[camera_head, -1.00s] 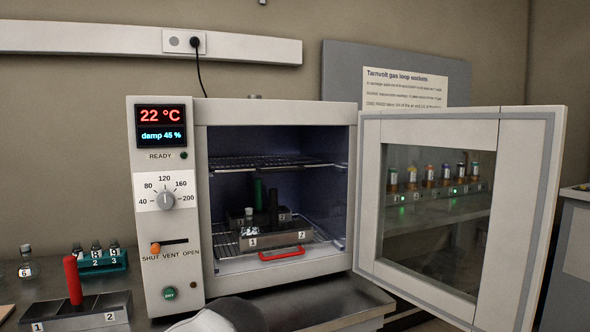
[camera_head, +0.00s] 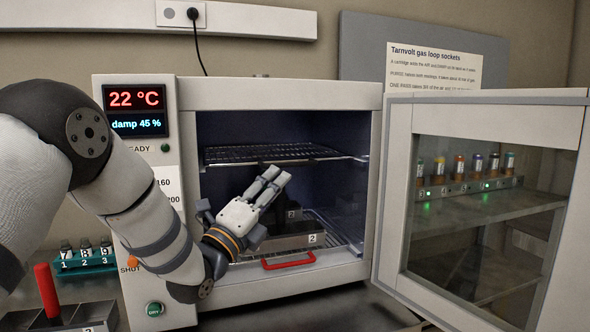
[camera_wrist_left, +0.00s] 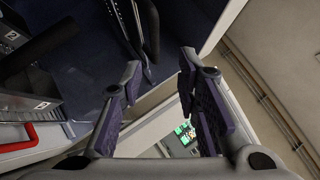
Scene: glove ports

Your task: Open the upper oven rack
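The upper oven rack (camera_head: 272,153) is a dark wire shelf lying level inside the oven (camera_head: 283,93), whose door (camera_head: 480,110) stands wide open. My left gripper (camera_head: 275,177) is in front of the oven opening, its fingers pointing up and right just below the rack's front edge. I cannot tell whether they touch it. In the left wrist view the gripper (camera_wrist_left: 160,65) has its fingers apart, with no object between them. Dark bars (camera_wrist_left: 142,35) beyond the fingertips may be rack parts. My right gripper is not in view.
Below, a numbered metal block (camera_head: 300,243) sits on the lower rack (camera_head: 330,228), partly hidden by my gripper. A red handle (camera_head: 288,261) is at its front. Left of the oven stand a teal vial rack (camera_head: 88,262) and a red-handled tray (camera_head: 48,290).

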